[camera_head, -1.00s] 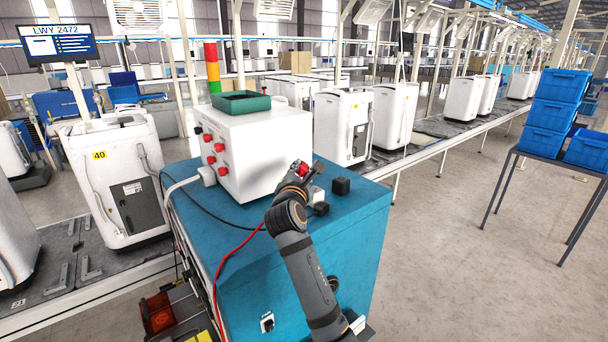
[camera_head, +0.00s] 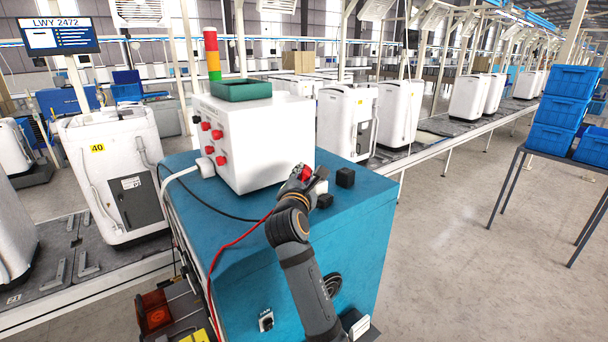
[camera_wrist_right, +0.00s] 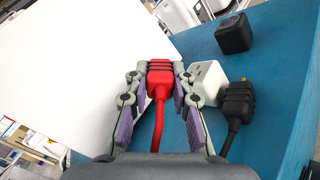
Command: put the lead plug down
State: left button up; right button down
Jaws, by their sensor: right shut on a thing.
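The red lead plug (camera_wrist_right: 160,78) is between the fingers of my right gripper (camera_wrist_right: 158,85), which is shut on it. Its red cable runs back toward the wrist. In the head view the right gripper (camera_head: 302,176) and the red plug (camera_head: 306,174) are over the blue cabinet top (camera_head: 352,205), in front of the white test box (camera_head: 262,150). I cannot tell whether the plug touches the top. Beside it are a white socket block (camera_wrist_right: 207,80) and a black plug (camera_wrist_right: 238,100) with its cable. My left gripper is not in view.
A small black box (camera_head: 345,177) stands on the cabinet top to the right. Red knobs (camera_head: 217,134) line the test box's left face, and a green tray (camera_head: 240,90) sits on it. The front right of the cabinet top is clear.

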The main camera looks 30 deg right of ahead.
jog(key=shift+w+d+f, duration=0.25)
jog(key=shift+w+f, duration=0.2)
jog(key=shift+f, duration=0.2)
jog(key=c, duration=1.6)
grip_release()
jog(key=o, duration=0.5)
jog(key=shift+s+a+r, duration=0.15)
jog(key=shift+s+a, duration=0.05)
jog(key=shift+s, duration=0.05)
jog(key=shift+c, duration=0.2)
jog(key=shift+d, duration=0.1)
